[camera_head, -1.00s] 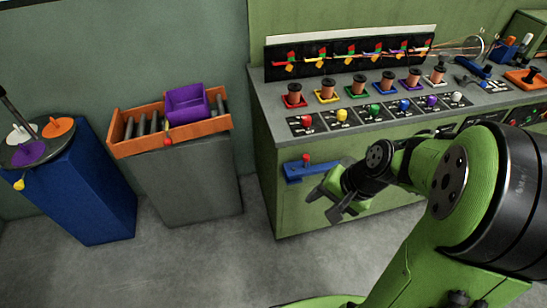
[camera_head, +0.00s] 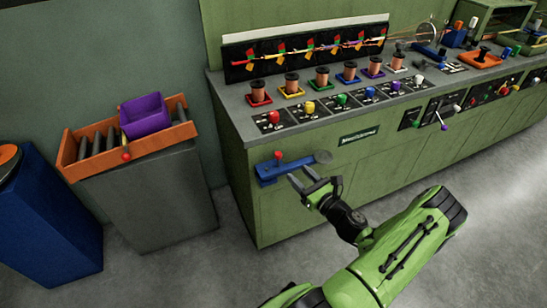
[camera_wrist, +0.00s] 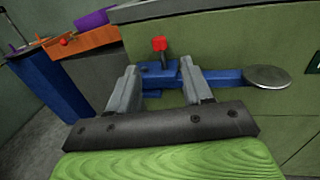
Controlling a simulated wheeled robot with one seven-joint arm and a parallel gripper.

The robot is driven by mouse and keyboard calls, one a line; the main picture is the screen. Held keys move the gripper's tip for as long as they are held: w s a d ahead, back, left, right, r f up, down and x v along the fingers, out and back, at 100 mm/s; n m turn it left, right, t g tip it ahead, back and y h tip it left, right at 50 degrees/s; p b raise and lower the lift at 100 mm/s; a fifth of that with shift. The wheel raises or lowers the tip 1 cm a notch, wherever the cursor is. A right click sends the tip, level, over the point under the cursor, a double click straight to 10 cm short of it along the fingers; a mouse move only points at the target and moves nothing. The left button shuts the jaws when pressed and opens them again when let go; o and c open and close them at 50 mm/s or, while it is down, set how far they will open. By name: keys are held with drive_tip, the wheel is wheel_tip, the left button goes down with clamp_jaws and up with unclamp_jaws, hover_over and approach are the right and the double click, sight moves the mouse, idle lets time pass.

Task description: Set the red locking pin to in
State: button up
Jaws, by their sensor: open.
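The red locking pin (camera_head: 278,155) stands upright on a blue latch bracket (camera_head: 268,172) fixed to the front of the green bench. A round grey disc (camera_head: 323,157) is at the bracket's right end. My gripper (camera_head: 304,178) is open and empty, with its fingers pointing at the bracket from just in front and below. In the wrist view the red pin head (camera_wrist: 159,44) shows above and between the two open fingers. The blue bracket (camera_wrist: 220,77) passes behind the fingertips. Whether the fingertips touch the bracket I cannot tell.
The bench top (camera_head: 240,108) carries several copper spools and coloured knobs. Left of it stands a grey pedestal (camera_head: 150,200) with an orange tray (camera_head: 66,150) and purple bin (camera_head: 146,115). A blue cabinet (camera_head: 50,230) is farther left. The floor before the bench is clear.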

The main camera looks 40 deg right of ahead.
sight(281, 157)
drive_tip(key=w, duration=0.4)
drive_tip(key=w+b, duration=0.1)
drive_tip(key=w, duration=0.2)
drive_tip(key=w+d+b, duration=0.1)
drive_tip(key=w, duration=0.3)
drive_tip(key=shift+w, duration=0.3)
drive_tip(key=shift+c, duration=0.3)
clamp_jaws()
